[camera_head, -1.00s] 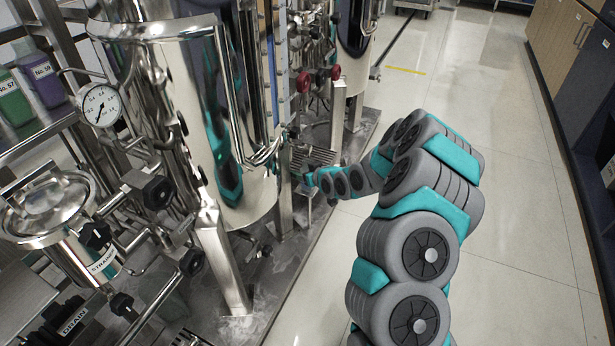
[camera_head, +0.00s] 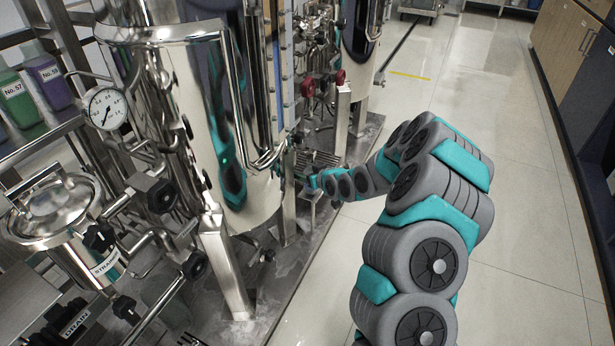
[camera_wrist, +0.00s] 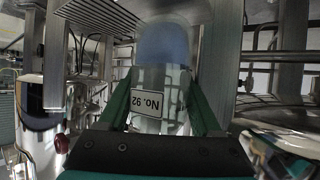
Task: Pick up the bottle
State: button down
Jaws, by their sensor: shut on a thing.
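The bottle (camera_wrist: 165,82) shows in the wrist view, with a pale, see-through body and a blue-grey rounded part at its far end. Its white label reads "No. 92" and appears upside down. My gripper (camera_wrist: 164,97) has its two green fingers on either side of the body, shut on it. In the head view my gripper (camera_head: 314,184) is small, low beside the big steel tank, at the end of my reaching arm. I cannot make out the bottle there.
The polished steel tank (camera_head: 205,120) stands just left of my gripper, with metal legs and pipes around it. A green bottle (camera_head: 20,104) and a purple bottle (camera_head: 52,82) stand on a rack at left. The floor (camera_head: 500,200) to the right is clear.

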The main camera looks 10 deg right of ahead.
jog(key=s+d+p, duration=0.3)
jog(key=s, duration=0.5)
jog(key=s+d+p, duration=0.3)
jog(key=s, duration=0.5)
jog(key=shift+s+r, duration=0.25)
jog(key=shift+s, duration=0.15)
jog(key=shift+d, duration=0.1)
jog(key=shift+s+f, duration=0.1)
